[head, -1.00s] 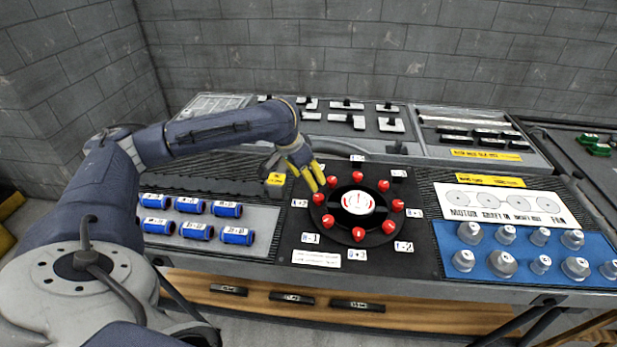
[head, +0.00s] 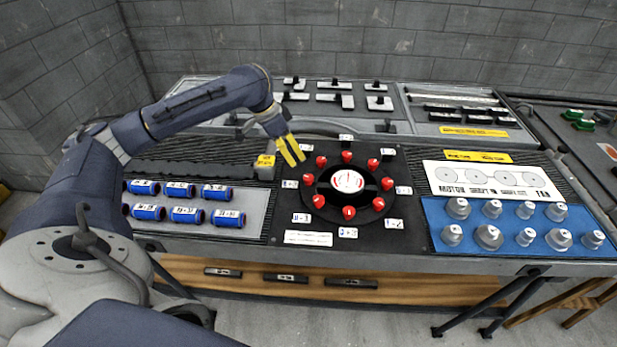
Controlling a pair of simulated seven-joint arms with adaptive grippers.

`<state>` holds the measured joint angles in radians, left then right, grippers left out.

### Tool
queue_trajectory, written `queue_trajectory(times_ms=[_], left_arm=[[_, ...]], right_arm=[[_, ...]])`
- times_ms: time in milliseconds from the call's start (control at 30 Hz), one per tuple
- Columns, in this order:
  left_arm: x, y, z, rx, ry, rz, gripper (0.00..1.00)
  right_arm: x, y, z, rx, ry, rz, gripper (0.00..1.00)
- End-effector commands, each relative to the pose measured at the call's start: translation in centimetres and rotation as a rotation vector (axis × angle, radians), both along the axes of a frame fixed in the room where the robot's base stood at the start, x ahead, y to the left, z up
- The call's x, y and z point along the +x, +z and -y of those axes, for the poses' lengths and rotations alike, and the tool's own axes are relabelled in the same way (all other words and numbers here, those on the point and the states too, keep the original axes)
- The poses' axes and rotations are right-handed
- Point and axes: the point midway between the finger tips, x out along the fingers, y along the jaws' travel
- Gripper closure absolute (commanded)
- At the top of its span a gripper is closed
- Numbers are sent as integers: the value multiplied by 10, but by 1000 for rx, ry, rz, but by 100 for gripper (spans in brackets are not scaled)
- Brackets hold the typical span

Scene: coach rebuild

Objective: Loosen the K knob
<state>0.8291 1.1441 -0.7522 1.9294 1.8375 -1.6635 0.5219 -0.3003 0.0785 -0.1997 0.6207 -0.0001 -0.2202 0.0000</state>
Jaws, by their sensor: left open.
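Several red knobs, one at the front (head: 349,212), ring a black round dial with a white gauge face (head: 347,181) on a black panel. Small white labels stand around the ring; their letters are too small for me to tell which knob is K. My left gripper (head: 291,152) has yellow fingers and hangs just beyond the upper left of the ring, near the upper-left red knob (head: 307,160). Its fingers are open and hold nothing that I can see. Whether they touch the knob is unclear. My right gripper is not in view.
Blue labelled cylinders (head: 182,190) lie in a tray at the left. Grey metal caps (head: 488,236) stand on a blue mat (head: 432,212) at the right. Black-handled white plates (head: 335,100) lie at the back.

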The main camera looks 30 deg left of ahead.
Motion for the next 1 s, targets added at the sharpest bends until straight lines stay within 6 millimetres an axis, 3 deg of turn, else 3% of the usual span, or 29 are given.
queue_trajectory(times_ms=[600,1000], left_arm=[[33,-100,24,-3,3,-2,48],[43,-127,30,0,4,0,48]], right_arm=[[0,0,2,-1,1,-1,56],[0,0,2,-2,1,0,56]])
